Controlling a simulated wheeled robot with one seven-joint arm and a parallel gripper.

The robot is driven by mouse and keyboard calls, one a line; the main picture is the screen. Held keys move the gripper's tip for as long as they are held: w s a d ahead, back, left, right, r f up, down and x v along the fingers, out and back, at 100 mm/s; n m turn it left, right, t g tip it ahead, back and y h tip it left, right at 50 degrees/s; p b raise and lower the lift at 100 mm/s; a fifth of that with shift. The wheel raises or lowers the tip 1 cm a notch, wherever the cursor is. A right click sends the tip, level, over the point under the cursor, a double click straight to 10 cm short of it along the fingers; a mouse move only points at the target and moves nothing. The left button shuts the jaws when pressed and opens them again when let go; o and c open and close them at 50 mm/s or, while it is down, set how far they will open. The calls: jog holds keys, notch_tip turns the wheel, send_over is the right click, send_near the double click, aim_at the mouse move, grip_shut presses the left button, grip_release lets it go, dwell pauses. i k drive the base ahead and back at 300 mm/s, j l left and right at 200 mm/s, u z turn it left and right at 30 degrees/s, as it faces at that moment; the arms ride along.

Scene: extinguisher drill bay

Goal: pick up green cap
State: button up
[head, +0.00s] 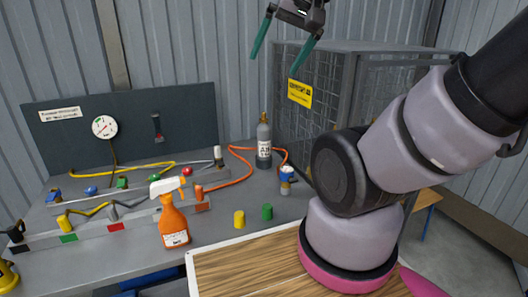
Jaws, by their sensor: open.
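The green cap (267,212) is a small upright cylinder on the grey bench, just behind the wooden board. A similar yellow cap (239,219) stands to its left, a small gap apart. My gripper (279,62) is high at the top of the head view, with its two teal fingers spread apart and nothing between them. It is well above the bench and far from the green cap. My arm covers the right part of the bench.
An orange spray bottle (173,222) stands left of the caps. A grey gas cylinder (264,141) and a small blue-and-white item (286,180) stand behind. A wooden board (240,268) lies in front. A wire cage (318,120) is at the back right.

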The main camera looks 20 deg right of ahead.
aim_at(266, 209)
jog(key=l, duration=0.7)
jog(key=k+l+u, duration=0.15)
jog(key=l, duration=0.55)
jog(key=i, duration=0.05)
